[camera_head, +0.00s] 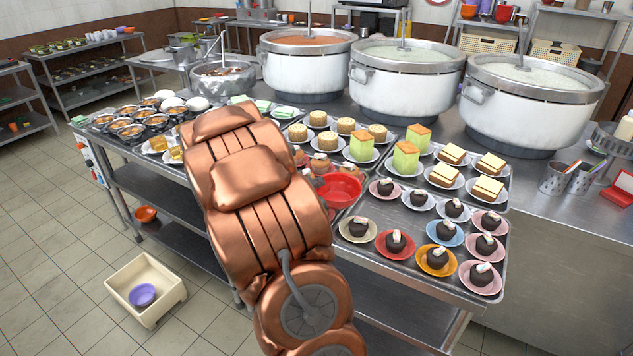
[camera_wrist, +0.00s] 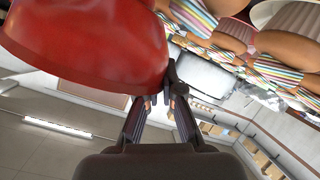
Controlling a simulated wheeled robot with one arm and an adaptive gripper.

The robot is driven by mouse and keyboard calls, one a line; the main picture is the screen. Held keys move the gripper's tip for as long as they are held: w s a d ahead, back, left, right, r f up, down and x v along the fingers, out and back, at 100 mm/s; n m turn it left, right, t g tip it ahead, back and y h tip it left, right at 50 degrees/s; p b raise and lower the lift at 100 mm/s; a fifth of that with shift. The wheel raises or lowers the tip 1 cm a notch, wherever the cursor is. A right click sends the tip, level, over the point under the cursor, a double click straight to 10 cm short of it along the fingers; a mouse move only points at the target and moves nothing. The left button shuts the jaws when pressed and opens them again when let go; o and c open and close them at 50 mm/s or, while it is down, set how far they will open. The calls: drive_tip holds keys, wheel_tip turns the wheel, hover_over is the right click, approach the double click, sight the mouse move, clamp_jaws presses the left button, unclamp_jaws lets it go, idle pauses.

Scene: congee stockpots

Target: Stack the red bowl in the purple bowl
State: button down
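The red bowl (camera_head: 340,190) is in the head view just right of my arm, upright, over the edge of the pastry trays. I cannot tell whether it touches them. In the wrist view the red bowl (camera_wrist: 90,40) fills the upper left. My gripper (camera_wrist: 162,92) has its fingers close together at the bowl's rim and appears shut on it; the contact is partly hidden. In the head view my arm hides the gripper. The purple bowl (camera_head: 141,295) sits upright inside a cream crate (camera_head: 160,311) on the floor at lower left.
Trays of cakes on small plates (camera_head: 396,243) crowd the counter around the red bowl. Large stockpots (camera_head: 405,90) stand behind. An orange bowl (camera_head: 146,214) is on the lower shelf. Tiled floor (camera_head: 55,270) around the crate is clear. Striped-cup pastries (camera_wrist: 275,70) are close in the wrist view.

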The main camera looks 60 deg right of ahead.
drive_tip(key=shift+f, duration=0.3)
drive_tip(key=c, duration=1.3)
unclamp_jaws()
drive_tip(key=shift+r, duration=0.1)
drive_tip(key=shift+r, duration=0.25)
drive_tip(key=v, duration=1.2)
drive_tip(key=shift+r, duration=0.2)
